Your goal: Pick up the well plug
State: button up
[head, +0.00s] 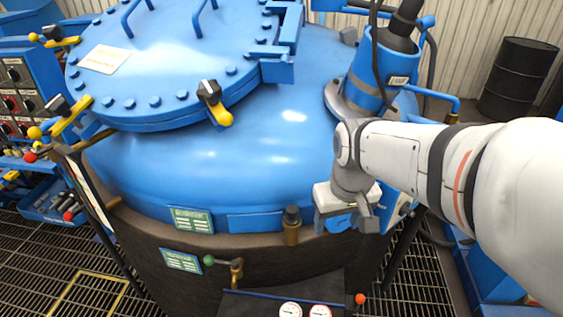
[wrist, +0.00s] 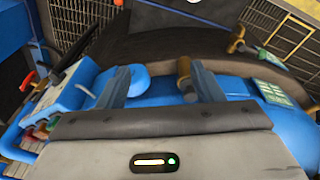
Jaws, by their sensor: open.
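A short brass fitting with a dark cap (head: 291,225) stands upright at the front rim of the blue furnace. It looks like the well plug, though I cannot be sure. In the wrist view, a brass cylinder (wrist: 184,70) that seems to be the same fitting shows between my fingers, close to the right one. My gripper (head: 346,222) is open and empty, to the right of the fitting in the head view. In the wrist view my gripper (wrist: 160,76) also has a rounded blue part (wrist: 137,80) between its fingers, near the left one. I cannot tell whether anything touches.
The large blue lid (head: 165,65) with bolts and yellow-handled clamps is at upper left. A green-knobbed valve (head: 237,268) and two gauges (head: 305,310) sit below the rim. A blue upright cylinder (head: 370,75) stands behind my arm. A black drum (head: 517,78) is at far right.

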jog(key=w+a+n+g, duration=0.1)
jog(key=w+a+n, duration=0.1)
jog(key=w+a, duration=0.35)
jog(key=n+p, duration=0.2)
jog(key=n, duration=0.1)
send_over(292, 208)
jog(key=f, duration=0.2)
jog(key=shift+a+f+g, duration=0.25)
jog(key=shift+f+g, duration=0.05)
jog(key=shift+g, duration=0.1)
jog(key=shift+a+f, duration=0.1)
jog(key=shift+f, duration=0.2)
jog(key=f, duration=0.4)
jog(key=d+f, duration=0.1)
jog(key=f, duration=0.1)
jog(key=shift+f, duration=0.15)
jog(key=shift+a+f, duration=0.1)
jog(key=shift+f, duration=0.45)
jog(key=shift+c, duration=0.6)
